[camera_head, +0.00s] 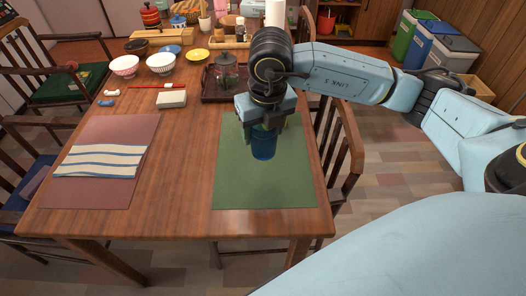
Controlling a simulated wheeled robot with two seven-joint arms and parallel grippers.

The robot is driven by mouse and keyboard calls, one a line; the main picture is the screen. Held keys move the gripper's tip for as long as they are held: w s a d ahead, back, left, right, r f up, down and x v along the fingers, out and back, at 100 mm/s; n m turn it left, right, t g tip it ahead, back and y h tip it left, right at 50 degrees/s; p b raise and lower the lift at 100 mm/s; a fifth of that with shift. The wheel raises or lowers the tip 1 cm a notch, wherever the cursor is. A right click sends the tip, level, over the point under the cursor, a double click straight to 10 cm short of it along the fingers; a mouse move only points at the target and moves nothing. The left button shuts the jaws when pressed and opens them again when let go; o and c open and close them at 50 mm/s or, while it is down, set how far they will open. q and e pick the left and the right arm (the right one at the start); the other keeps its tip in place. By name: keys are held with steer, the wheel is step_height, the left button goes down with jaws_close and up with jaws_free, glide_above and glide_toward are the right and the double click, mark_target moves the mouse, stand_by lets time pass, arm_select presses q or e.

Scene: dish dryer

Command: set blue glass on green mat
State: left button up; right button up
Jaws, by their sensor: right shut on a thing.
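The blue glass (264,146) is upright over the upper middle of the green mat (265,188), at the right end of the wooden table. My right gripper (264,128) comes down from above and is shut on the glass near its top. The upper part of the glass is hidden by the gripper. I cannot tell whether the base of the glass touches the mat or hangs just above it. My left gripper is not in view.
A red mat (100,190) with a striped cloth (100,160) lies at the left. A dark tray (210,94) with a glass jar (227,72) stands behind the green mat. Bowls and plates are further back. A chair (342,140) stands close at the right edge.

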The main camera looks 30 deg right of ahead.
mark_target(264, 144)
step_height(264, 144, down, 5)
steer(key=shift+r+b, duration=0.15)
steer(key=shift+b, duration=0.35)
step_height(264, 144, down, 4)
steer(key=shift+f+b, duration=0.1)
steer(key=shift+b, duration=0.4)
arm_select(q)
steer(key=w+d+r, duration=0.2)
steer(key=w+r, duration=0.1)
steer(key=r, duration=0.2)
arm_select(e)
steer(key=shift+f, duration=0.15)
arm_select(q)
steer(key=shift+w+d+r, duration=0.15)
arm_select(e)
steer(key=shift+f, duration=0.15)
steer(key=o, duration=1.1)
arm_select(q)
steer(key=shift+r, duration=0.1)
